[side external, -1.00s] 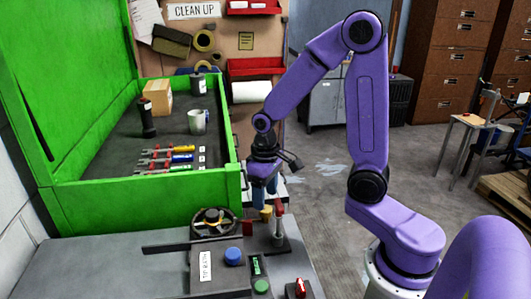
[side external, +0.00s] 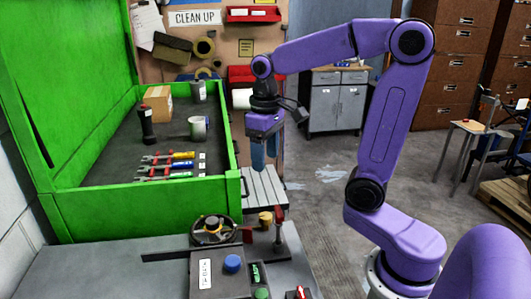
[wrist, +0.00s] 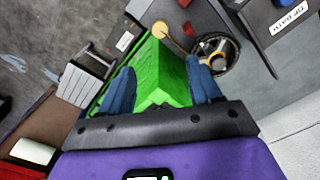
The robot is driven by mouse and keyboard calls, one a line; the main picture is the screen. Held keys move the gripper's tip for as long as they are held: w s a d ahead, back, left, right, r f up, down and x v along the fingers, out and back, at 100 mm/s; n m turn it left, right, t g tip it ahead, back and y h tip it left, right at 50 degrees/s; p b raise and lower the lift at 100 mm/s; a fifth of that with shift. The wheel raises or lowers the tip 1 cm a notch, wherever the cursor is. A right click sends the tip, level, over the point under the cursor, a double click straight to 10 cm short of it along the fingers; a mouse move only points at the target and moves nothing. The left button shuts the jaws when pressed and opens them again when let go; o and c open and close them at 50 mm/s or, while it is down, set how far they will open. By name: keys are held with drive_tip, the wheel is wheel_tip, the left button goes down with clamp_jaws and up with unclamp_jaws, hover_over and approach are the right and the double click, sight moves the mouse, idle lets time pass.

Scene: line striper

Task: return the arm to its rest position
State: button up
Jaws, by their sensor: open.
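My gripper (side external: 264,156) hangs pointing down in the side external view, just right of the green bin's front corner and above the control panel's far end. In the wrist view its two blue fingers (wrist: 163,92) are spread apart with nothing between them. A green corner of the bin (wrist: 163,75) shows behind the gap, below the fingers. My arm is raised and bent, with its elbow high at the right.
The green bin (side external: 140,216) holds a mug (side external: 198,128), a box (side external: 157,104) and several tools. The grey panel (side external: 90,268) carries a handwheel (side external: 213,230), a blue button (side external: 232,263) and a red-topped lever (side external: 280,216). Open floor (side external: 320,215) lies right of the panel.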

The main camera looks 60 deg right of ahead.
drive_tip(key=shift+a, duration=0.1)
drive_tip(key=s+a+f+n, duration=0.1)
drive_tip(key=s, duration=0.1)
drive_tip(key=s+a+f+n, duration=0.1)
drive_tip(key=s+a+n, duration=0.1)
drive_tip(key=s, duration=0.1)
drive_tip(key=s+a+f+n, duration=0.1)
drive_tip(key=s+a+n, duration=0.1)
drive_tip(key=shift+s+f, duration=0.2)
drive_tip(key=shift+f, duration=0.05)
drive_tip(key=s+f+n, duration=0.2)
drive_tip(key=s+n, duration=0.1)
drive_tip(key=s, duration=0.3)
drive_tip(key=s+a+f+n, duration=0.1)
drive_tip(key=s+f+n, duration=0.1)
drive_tip(key=s, duration=0.4)
drive_tip(key=shift+n, duration=0.6)
drive_tip(key=shift+w+a+r, duration=0.1)
drive_tip(key=shift+a, duration=0.05)
drive_tip(key=shift+c, duration=0.2)
